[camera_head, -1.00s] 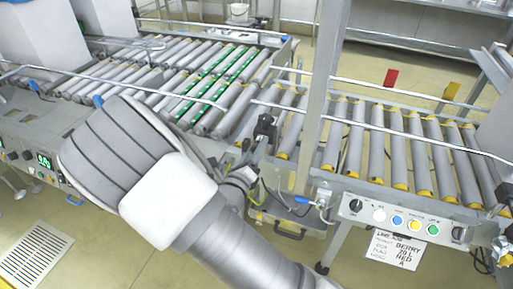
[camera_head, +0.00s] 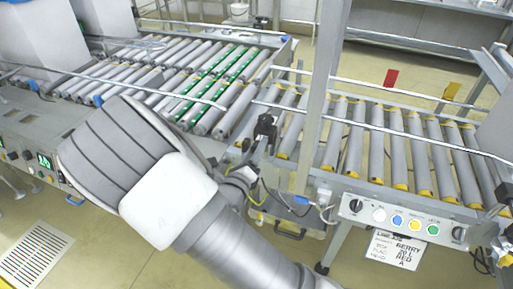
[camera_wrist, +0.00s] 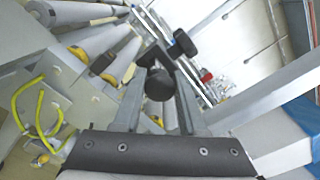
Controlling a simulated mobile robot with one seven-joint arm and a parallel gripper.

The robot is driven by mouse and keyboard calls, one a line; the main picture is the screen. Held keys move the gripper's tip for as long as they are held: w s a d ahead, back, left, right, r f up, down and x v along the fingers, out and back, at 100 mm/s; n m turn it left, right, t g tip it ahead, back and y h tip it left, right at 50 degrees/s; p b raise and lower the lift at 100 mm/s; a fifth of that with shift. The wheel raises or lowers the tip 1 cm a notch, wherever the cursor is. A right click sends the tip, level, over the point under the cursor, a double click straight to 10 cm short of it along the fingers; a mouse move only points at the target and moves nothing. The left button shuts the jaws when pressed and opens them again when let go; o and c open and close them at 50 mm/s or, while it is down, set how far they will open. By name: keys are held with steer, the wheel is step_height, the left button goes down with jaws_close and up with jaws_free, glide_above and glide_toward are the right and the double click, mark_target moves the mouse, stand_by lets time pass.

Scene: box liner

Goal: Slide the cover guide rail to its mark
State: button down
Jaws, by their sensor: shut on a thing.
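In the wrist view, my gripper (camera_wrist: 160,98) has its two grey fingers closed around a round black knob (camera_wrist: 159,84). The knob sits at a dark bracket beside a bright metal rail (camera_wrist: 176,36). In the head view, long metal guide rails run above the roller conveyors, including the front rail (camera_head: 380,129) over the right conveyor. A red tag (camera_head: 390,77) and a yellow tag (camera_head: 451,90) stand on the far side of that conveyor. The red tag also shows in the wrist view (camera_wrist: 206,75). My arm hides much of the left conveyor's front, and my fingers cannot be made out in the head view.
A button panel (camera_head: 400,219) with a hanging paper sheet (camera_head: 394,250) is at the right front. Yellow cables (camera_wrist: 38,115) lie left of my gripper.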

steer(key=shift+s+a+r+p, duration=0.1)
steer(key=shift+s+a+p, duration=0.05)
steer(key=shift+s+p, duration=0.3)
steer(key=p+v, duration=0.2)
steer(key=v, duration=0.3)
steer(key=shift+p, duration=0.35)
steer(key=shift+c, duration=2.3)
jaws_free()
